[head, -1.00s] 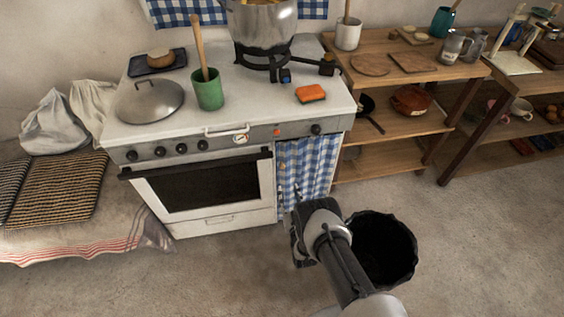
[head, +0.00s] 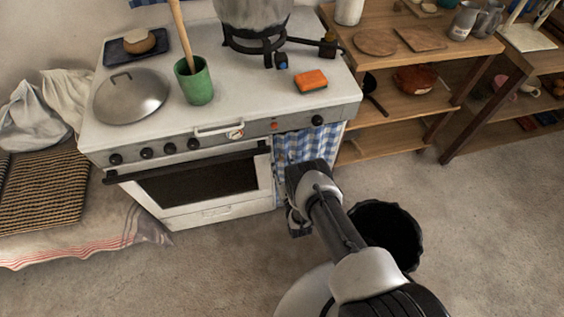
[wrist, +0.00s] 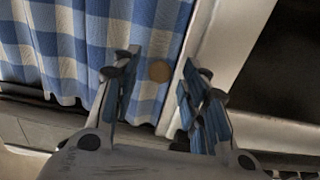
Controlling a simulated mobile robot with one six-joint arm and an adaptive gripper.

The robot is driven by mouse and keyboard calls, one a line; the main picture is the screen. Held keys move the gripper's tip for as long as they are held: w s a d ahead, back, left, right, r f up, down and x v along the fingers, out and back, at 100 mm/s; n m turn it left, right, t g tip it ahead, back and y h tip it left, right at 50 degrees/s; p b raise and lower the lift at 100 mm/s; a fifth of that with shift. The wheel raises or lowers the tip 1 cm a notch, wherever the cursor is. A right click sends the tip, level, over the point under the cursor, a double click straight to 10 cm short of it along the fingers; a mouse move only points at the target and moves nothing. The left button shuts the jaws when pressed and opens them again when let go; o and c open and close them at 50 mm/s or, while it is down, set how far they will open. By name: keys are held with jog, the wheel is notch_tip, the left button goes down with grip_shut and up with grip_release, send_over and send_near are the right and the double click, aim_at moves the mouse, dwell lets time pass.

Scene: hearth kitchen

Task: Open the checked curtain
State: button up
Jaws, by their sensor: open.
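The blue-and-white checked curtain (head: 294,147) hangs beside the oven, under the right end of the stove top. My arm hides its lower right part. In the wrist view the curtain (wrist: 75,45) hangs in folds and fills the upper left. A round tan disc (wrist: 159,71) shows at its edge near the white oven side. My gripper (wrist: 158,98) is open, with one finger in front of the curtain and the other over the white edge. The disc appears between the fingers. In the head view my gripper (head: 294,212) is low before the curtain, its fingertips hard to make out.
The white stove (head: 225,130) has a dark oven handle (head: 190,165) left of the curtain. A black bin (head: 387,235) stands on the floor right of my arm. Wooden shelves (head: 408,107) stand right of the stove. The floor at the right is clear.

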grip_shut()
dwell(0.4)
